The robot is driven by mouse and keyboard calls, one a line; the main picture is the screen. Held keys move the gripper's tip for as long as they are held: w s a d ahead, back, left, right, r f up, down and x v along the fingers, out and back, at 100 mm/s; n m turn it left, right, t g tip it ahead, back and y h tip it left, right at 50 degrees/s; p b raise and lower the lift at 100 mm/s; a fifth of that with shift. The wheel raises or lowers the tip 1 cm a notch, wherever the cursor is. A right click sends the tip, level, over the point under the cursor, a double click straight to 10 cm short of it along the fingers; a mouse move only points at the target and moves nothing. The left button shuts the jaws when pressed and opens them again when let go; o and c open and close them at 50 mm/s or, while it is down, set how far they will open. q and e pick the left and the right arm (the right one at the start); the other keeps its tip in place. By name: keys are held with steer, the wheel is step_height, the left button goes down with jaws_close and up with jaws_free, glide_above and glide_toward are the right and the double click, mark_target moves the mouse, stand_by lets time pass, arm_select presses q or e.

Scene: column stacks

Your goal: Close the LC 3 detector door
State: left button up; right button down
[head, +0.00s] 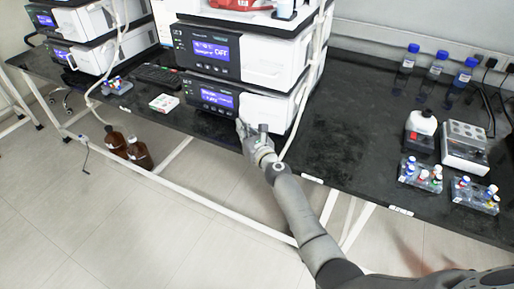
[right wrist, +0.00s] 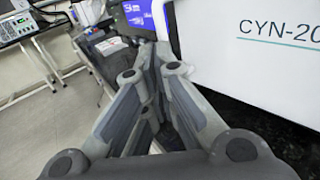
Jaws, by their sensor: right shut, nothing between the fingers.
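A stack of white and black instrument modules stands at the middle back of the bench. Its lower module has a lit blue display (head: 217,99) and a white door panel (head: 266,112); I cannot read which unit is LC 3. In the right wrist view, a white panel (right wrist: 250,65) marked "CYN-20" fills the right side, beside a blue display (right wrist: 137,12). My right gripper (head: 242,128) is shut and empty, just in front of the lower module near its white panel. The fingers (right wrist: 150,70) also show in the wrist view; whether they touch the panel is unclear. My left gripper is not in view.
A white tube (head: 300,110) hangs beside the stack's right side. Blue-capped bottles (head: 436,65), vial racks (head: 421,174) and a white-and-black device (head: 465,148) stand at the right. A keyboard (head: 158,76) lies left. The bench between stack and bottles (head: 350,120) is clear.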

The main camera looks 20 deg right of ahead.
steer(key=shift+w+d, duration=0.25)
steer(key=shift+w, duration=0.6)
steer(key=shift+r, duration=0.2)
